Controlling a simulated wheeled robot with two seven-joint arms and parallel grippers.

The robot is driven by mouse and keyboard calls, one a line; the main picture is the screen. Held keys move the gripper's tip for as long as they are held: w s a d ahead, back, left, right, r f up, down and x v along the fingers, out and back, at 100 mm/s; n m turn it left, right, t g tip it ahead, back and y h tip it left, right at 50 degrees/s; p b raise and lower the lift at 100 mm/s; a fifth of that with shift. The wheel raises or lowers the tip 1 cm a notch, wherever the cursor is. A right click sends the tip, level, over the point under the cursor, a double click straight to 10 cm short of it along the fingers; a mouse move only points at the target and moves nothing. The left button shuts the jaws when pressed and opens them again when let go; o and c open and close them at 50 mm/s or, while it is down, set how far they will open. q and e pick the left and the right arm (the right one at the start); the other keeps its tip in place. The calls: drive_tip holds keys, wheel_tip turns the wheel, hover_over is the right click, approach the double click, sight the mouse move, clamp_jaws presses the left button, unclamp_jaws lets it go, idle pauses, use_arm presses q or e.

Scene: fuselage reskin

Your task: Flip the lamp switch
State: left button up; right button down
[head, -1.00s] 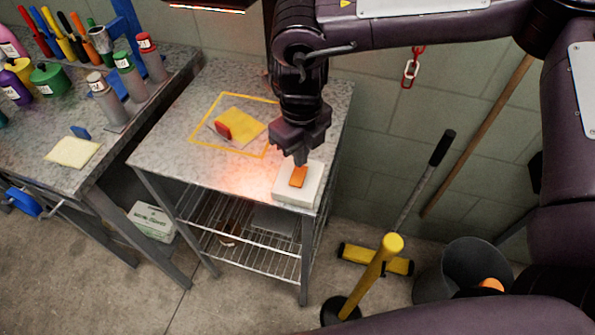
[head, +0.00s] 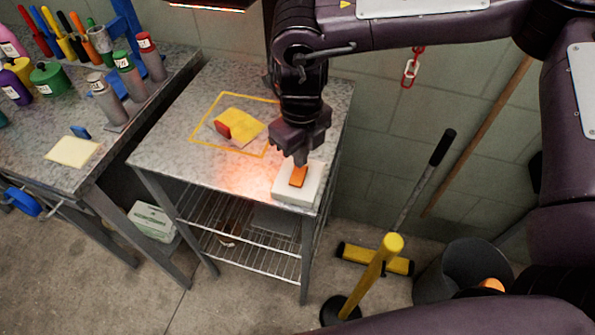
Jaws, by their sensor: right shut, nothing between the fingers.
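The lamp switch is an orange rocker (head: 299,178) on a white box (head: 288,190) at the front right corner of the metal table (head: 165,160). My right gripper (head: 300,161) points down, shut and empty, with its fingertips at the upper end of the orange rocker. I cannot tell whether they touch it. A lamp (head: 205,6) with a glowing orange-red strip shows at the top edge, and a reddish glow lies on the table left of the switch box. My left gripper is not in view.
A yellow cloth and a red piece (head: 222,129) lie inside a yellow outlined square on the table. A workbench (head: 30,160) with bottles and markers stands at the left. A yellow-topped post (head: 392,245) and a dark bin (head: 460,268) stand at the right.

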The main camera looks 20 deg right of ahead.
drive_tip(key=shift+f+b, duration=0.5)
drive_tip(key=shift+f, duration=0.35)
idle(0.3)
wheel_tip(320, 180, up, 7)
drive_tip(key=p, duration=0.6)
drive_tip(key=shift+r, duration=0.1)
idle(0.3)
